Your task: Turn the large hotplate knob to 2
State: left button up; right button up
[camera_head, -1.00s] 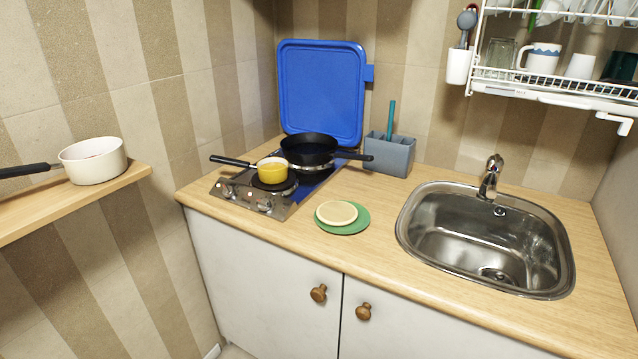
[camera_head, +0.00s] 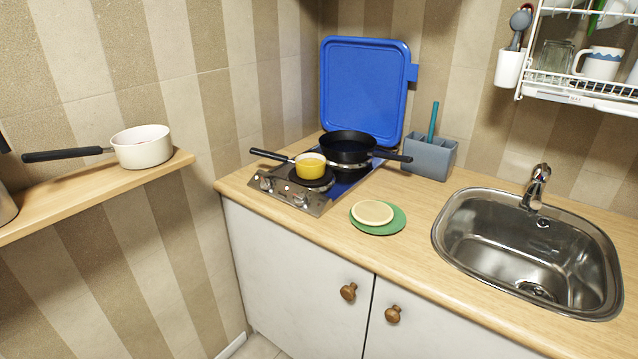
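The hob (camera_head: 318,203) sits at the left end of the wooden counter, with its steel front panel facing me. Two knobs show on that panel, a left knob (camera_head: 267,184) and a right knob (camera_head: 301,200). Their settings are too small to read, and I cannot tell which one is for the large hotplate. A small yellow pan (camera_head: 310,168) stands on the front hotplate, its black handle pointing left. A black frying pan (camera_head: 347,147) stands behind it, its handle pointing right. The blue lid (camera_head: 364,88) stands upright behind the hob. Neither of my grippers is in view.
A green plate (camera_head: 394,221) with a cream disc (camera_head: 372,212) lies right of the hob. A grey caddy (camera_head: 429,158) stands behind it and a sink (camera_head: 478,235) is at right. A white saucepan (camera_head: 143,147) is on the left shelf (camera_head: 90,193). Cupboard doors are below.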

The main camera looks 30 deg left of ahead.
aim_at(266, 185)
jog(key=u, duration=1.35)
